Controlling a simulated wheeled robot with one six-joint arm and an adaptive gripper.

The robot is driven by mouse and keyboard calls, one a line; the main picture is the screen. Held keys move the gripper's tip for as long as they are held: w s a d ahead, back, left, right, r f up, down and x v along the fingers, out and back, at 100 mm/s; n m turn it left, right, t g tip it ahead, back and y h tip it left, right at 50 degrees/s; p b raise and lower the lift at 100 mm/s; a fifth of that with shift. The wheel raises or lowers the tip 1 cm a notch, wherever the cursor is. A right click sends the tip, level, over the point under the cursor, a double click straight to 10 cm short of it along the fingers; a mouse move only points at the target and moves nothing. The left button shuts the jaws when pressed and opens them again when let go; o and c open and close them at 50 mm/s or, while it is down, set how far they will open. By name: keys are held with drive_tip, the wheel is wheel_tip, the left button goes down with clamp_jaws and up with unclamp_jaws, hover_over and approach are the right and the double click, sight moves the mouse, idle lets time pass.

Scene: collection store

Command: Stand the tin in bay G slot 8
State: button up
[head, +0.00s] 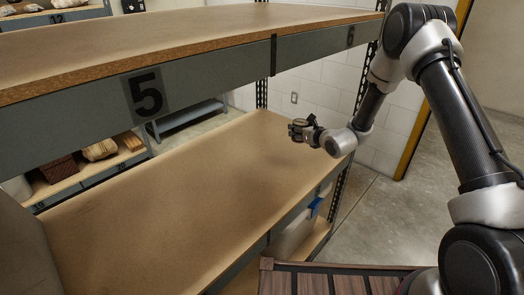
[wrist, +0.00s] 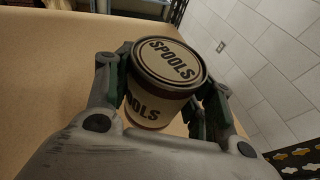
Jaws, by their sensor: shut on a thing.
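The tin, labelled SPOOLS on its lid and side, shows in the wrist view (wrist: 168,64) as a beige and dark brown cylinder. My gripper (wrist: 166,100) is shut around it, with a finger on each side. In the head view my gripper (head: 302,130) is small, at the far right end of the shelf board below the beam marked 5. The tin is too small there to make out clearly. A shelf surface (wrist: 60,50) lies behind and below the tin in the wrist view. I cannot tell whether the tin touches it. No bay letter G shows.
The lower shelf board (head: 170,190) is largely bare. The upper shelf (head: 180,40) carries labels 5 and 6 on its front beam. A rack upright (head: 338,190) stands near my arm. Other shelves with wrapped items (head: 100,150) are at the back left.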

drive_tip(key=w+a+r, duration=0.2)
drive_tip(key=a, duration=0.6)
drive_tip(key=f, duration=0.2)
drive_tip(key=a+f, duration=0.1)
drive_tip(key=f, duration=0.2)
drive_tip(key=shift+s+a+f, duration=0.1)
drive_tip(key=shift+f, duration=2.4)
drive_tip(key=shift+f, duration=0.15)
drive_tip(key=o, duration=1.4)
drive_tip(key=shift+c, duration=0.2)
